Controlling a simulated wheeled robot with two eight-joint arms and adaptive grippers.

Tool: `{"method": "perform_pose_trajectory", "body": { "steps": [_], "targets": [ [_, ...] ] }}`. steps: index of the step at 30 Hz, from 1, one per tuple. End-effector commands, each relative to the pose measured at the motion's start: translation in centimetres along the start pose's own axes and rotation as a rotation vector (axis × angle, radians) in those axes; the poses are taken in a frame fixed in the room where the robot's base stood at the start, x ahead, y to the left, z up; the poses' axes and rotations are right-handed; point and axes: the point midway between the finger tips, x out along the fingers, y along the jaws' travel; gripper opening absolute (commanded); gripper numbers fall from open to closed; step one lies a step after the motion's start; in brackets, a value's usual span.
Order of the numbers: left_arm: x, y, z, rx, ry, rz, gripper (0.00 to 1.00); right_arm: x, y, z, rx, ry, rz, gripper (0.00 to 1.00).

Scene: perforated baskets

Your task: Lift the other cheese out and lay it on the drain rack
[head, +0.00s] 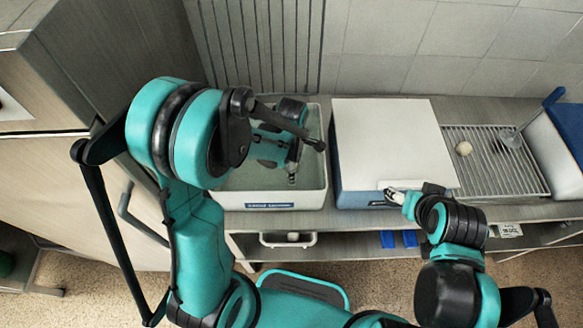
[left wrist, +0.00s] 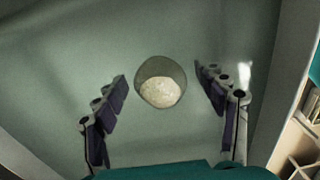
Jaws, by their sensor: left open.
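A small round cheese (left wrist: 161,92) is inside the white tub (head: 268,199), seen in the left wrist view. Its lower part looks cream and its upper part grey-green. My left gripper (left wrist: 161,95) is open, with one finger on each side of the cheese and gaps between. In the head view, my left gripper (head: 291,172) reaches down into the tub, and the cheese cannot be made out there.
The white-topped box (head: 388,138) stands between the tub and the rack. A metal utensil (head: 510,139) lies on the rack's right side, beside a blue-and-white container (head: 560,140). Much of the rack's front is bare. A tall cabinet (head: 60,90) stands at left.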

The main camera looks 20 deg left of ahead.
Motion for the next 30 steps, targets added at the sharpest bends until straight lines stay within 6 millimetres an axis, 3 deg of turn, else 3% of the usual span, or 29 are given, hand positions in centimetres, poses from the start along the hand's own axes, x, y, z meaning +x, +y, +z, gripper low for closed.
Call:
{"method": "perform_pose_trajectory", "body": {
  "steps": [5, 12, 14, 15, 23, 30],
  "targets": [
    [0.0, 0.0, 0.0, 0.0, 0.0, 0.0, 0.72, -0.1, 0.0, 0.0, 0.0, 0.0, 0.0, 0.63],
    [-0.1, 0.0, 0.0, 0.0, 0.0, 0.0, 0.17, -0.1, 0.0, 0.0, 0.0, 0.0, 0.0, 0.63],
    [-0.1, 0.0, 0.0, 0.0, 0.0, 0.0, 0.16, -0.1, 0.0, 0.0, 0.0, 0.0, 0.0, 0.63],
    [-0.1, 0.0, 0.0, 0.0, 0.0, 0.0, 0.12, -0.1, 0.0, 0.0, 0.0, 0.0, 0.0, 0.63],
    [-0.6, 0.0, 0.0, 0.001, 0.0, 0.0, 0.12, -0.2, 0.0, -0.1, 0.0, 0.0, 0.0, 0.63],
    [-4.8, 0.0, 0.1, 0.001, 0.0, 0.0, 0.12, -1.2, 0.0, -0.9, 0.0, 0.0, 0.0, 0.63]
  ]
}}
